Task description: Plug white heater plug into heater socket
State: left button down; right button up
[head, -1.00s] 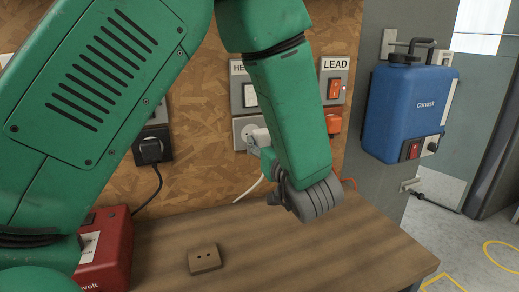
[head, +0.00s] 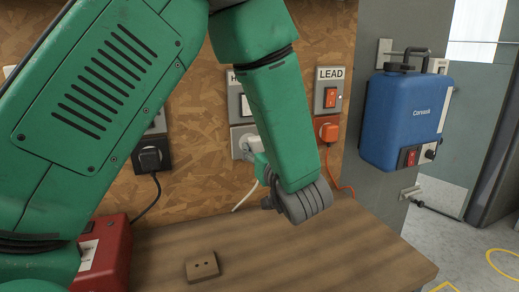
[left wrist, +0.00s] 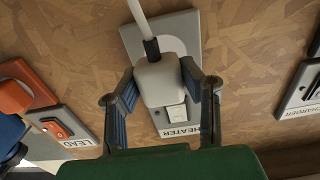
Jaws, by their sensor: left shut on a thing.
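The white heater plug (left wrist: 162,80) is between the blue-grey fingers of my left gripper (left wrist: 163,84), shut on its sides. Its white cable (left wrist: 139,14) leaves from the plug's far end. The heater socket (left wrist: 185,30) is a round white face on a grey plate, partly hidden behind the plug. Whether the plug's pins touch or enter it cannot be told. In the head view the plug (head: 248,145) shows at the heater socket plate (head: 236,133), left of my green forearm. My left gripper (head: 260,164) is partly hidden there. My right gripper is not in view.
An orange lead plug (head: 327,131) sits right of the forearm, under the lead switch (head: 330,97). A black plug (head: 151,157) is at the left. A red box (head: 105,255) and a small brown socket block (head: 202,267) are on the bench. A blue Convoli container (head: 408,118) hangs at the right.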

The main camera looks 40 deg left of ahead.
pick_arm(q)
jog(key=shift+s+a+f, duration=0.1)
jog(key=shift+a+f, duration=0.05)
jog(key=shift+a, duration=0.3)
jog(key=shift+s+a+f, duration=0.1)
jog(key=shift+a+f, duration=0.05)
jog(key=shift+a, duration=0.3)
jog(key=shift+s+a+f, duration=0.15)
jog(key=shift+a+f, duration=0.15)
jog(key=shift+a, duration=0.2)
jog(key=shift+d+r, duration=0.15)
jog(key=shift+d, duration=0.35)
jog(key=shift+d+r, duration=0.15)
jog(key=shift+d, duration=0.35)
jog(key=shift+a+f+p, duration=0.15)
jog(key=shift+a+p, duration=0.15)
jog(key=shift+a, duration=0.5)
jog(key=shift+w+d+p, duration=0.2)
jog(key=shift+d+p, duration=0.05)
jog(key=shift+p, duration=0.05)
jog(key=shift+d+r, duration=0.25)
jog(key=shift+d, duration=0.25)
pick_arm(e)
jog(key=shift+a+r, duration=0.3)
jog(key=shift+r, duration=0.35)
